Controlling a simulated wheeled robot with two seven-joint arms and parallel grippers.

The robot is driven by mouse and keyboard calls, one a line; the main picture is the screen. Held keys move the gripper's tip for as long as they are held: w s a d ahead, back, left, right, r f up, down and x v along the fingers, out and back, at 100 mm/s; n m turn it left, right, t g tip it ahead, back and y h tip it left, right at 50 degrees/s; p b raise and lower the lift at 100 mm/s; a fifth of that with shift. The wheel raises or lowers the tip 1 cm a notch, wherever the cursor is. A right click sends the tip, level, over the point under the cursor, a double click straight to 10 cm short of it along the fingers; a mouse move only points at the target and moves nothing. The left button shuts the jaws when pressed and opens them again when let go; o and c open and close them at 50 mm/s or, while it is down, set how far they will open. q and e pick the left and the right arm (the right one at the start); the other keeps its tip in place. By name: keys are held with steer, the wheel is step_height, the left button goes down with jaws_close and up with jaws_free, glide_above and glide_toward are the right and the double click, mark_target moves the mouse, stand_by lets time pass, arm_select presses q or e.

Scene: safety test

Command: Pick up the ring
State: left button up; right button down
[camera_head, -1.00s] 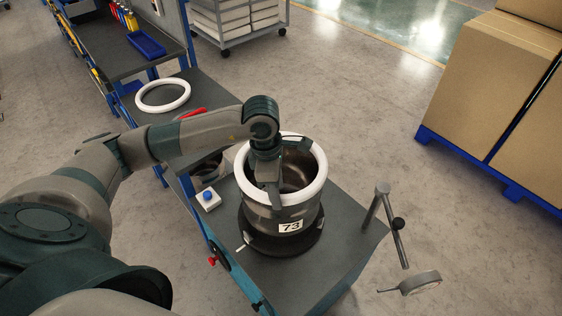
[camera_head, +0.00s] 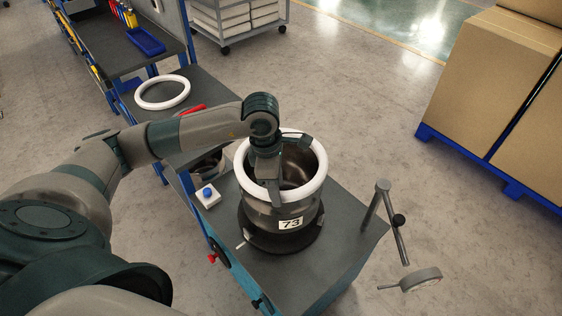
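A white ring (camera_head: 319,177) lies on the rim of a round metal vessel (camera_head: 256,207) labelled 73, on the near grey table. A second white ring (camera_head: 144,101) lies flat on the bench at the upper left. My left gripper (camera_head: 288,166) points down over the ring on the vessel. Its fingers are spread apart, one near the ring's far side and one at the inner near side. Whether they touch the ring cannot be told. The gripper partly hides the ring's left and far side. My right gripper is out of view.
A small box with a blue button (camera_head: 208,194) stands left of the vessel. Large cartons (camera_head: 490,85) stand on a blue pallet at the right. A blue tray (camera_head: 146,41) is on the back bench.

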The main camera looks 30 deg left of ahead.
arm_select(q)
steer(key=shift+f+b, duration=0.15)
steer(key=shift+b, duration=0.15)
stand_by(0.5)
jaws_close()
